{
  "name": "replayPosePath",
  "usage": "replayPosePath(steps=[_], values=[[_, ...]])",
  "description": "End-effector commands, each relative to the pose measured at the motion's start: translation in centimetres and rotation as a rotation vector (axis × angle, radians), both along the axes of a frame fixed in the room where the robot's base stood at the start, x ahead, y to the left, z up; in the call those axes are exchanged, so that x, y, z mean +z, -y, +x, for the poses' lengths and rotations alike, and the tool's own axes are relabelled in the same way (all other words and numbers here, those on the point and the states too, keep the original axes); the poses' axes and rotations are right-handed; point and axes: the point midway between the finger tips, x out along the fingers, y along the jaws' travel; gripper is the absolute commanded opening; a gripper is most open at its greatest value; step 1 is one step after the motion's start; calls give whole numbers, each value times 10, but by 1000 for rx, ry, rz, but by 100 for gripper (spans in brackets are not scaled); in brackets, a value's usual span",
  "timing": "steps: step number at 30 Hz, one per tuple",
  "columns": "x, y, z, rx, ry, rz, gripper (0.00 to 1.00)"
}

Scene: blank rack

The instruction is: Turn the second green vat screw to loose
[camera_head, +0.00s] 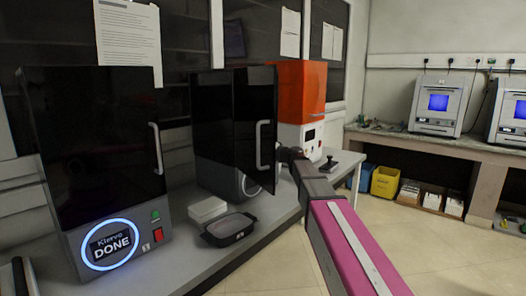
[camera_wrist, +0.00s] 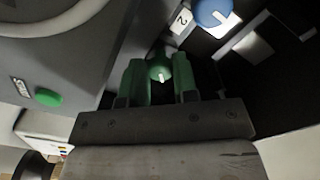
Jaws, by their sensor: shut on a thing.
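In the wrist view, a green vat screw (camera_wrist: 158,67) with a white pointer mark sits between the two green fingers of my gripper (camera_wrist: 159,77). The fingers are shut on it, one on each side. The white mark points downward in the picture. A label reading 2 (camera_wrist: 181,20) is just above and right of the screw. In the head view, my arm reaches to the middle black machine (camera_head: 222,125); its open door hides my gripper and the screw.
A blue knob (camera_wrist: 211,12) with a white mark is close to the upper right of my gripper. A green button (camera_wrist: 48,97) beside a START label is at left. The left machine (camera_head: 95,150) reads DONE. A dark tray (camera_head: 229,230) lies on the bench in front.

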Motion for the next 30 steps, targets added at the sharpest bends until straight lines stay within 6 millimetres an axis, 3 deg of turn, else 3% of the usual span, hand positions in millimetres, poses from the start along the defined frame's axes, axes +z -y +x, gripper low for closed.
replayPosePath(steps=[18, 30], values=[[-2, 1, 0, 3, 448, -353, 4], [-2, 1, 0, 3, 627, -492, 4]])
